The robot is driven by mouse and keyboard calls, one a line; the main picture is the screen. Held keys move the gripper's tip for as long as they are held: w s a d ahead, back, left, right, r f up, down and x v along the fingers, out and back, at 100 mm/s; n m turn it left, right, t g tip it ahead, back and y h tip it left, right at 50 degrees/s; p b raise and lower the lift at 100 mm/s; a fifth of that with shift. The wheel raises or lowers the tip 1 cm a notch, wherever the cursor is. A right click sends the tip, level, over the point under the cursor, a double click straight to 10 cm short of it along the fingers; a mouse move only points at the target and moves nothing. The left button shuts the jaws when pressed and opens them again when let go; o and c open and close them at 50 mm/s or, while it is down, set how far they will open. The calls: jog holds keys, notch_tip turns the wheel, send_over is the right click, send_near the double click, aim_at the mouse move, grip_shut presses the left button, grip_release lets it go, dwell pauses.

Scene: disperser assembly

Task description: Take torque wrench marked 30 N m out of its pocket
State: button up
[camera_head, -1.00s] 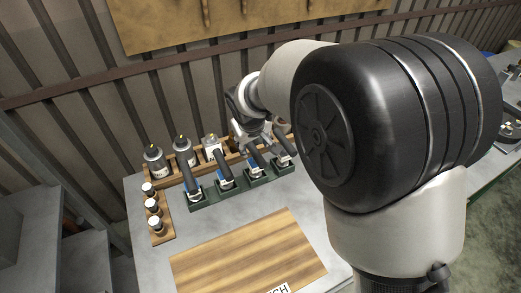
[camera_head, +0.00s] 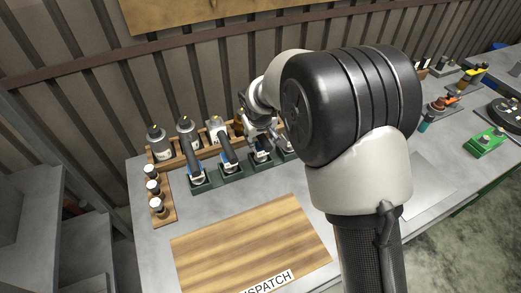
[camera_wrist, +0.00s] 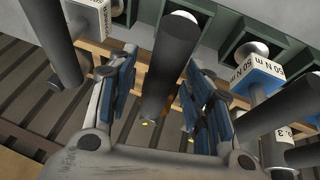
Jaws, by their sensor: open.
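Several torque wrenches with dark handles stand in green pockets in a row on the bench. My gripper (camera_head: 262,132) is over the right part of this row in the head view. In the wrist view my gripper (camera_wrist: 162,62) is open, its blue-padded fingers on either side of one dark wrench handle (camera_wrist: 172,62). I cannot tell whether they touch it. That wrench's label is hidden, so I cannot confirm which one is marked 30 N m. A neighbouring wrench (camera_wrist: 258,75) has a label that seems to read 50 or 60 N m. Another label (camera_wrist: 88,12) is cut off.
A wooden rack (camera_head: 180,158) with dark bottle-like items stands behind the row, close to the gripper. A small wooden rack (camera_head: 166,216) of white-capped items is at left. A wooden board (camera_head: 250,245) marked DISPATCH lies in front. A green item (camera_head: 485,143) is far right.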

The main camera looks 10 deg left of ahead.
grip_shut()
dwell(0.5)
jog(key=shift+r, duration=0.15)
